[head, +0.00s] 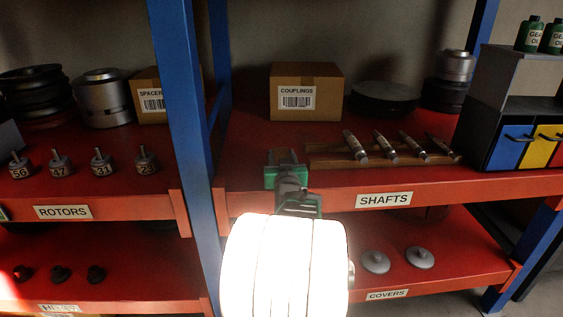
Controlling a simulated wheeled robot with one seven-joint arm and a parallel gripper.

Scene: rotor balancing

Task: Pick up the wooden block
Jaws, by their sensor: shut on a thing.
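The long brown wooden block (322,159) lies on the upper red shelf above the SHAFTS label, with several metal shafts (383,146) resting tilted on it. My gripper (285,157), dark with green parts, is at the block's left end, seen from behind. It is shut on the block, as far as I can tell; the fingers and their contact are largely hidden by the wrist. I cannot tell whether the block is lifted off the shelf.
A COUPLINGS box (307,92) stands behind the block, with a dark disc (385,98) to its right. A blue post (183,130) rises on the left, near numbered rotors (101,163). Coloured drawers (516,145) stand at right. Grey covers (376,262) lie on the lower shelf.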

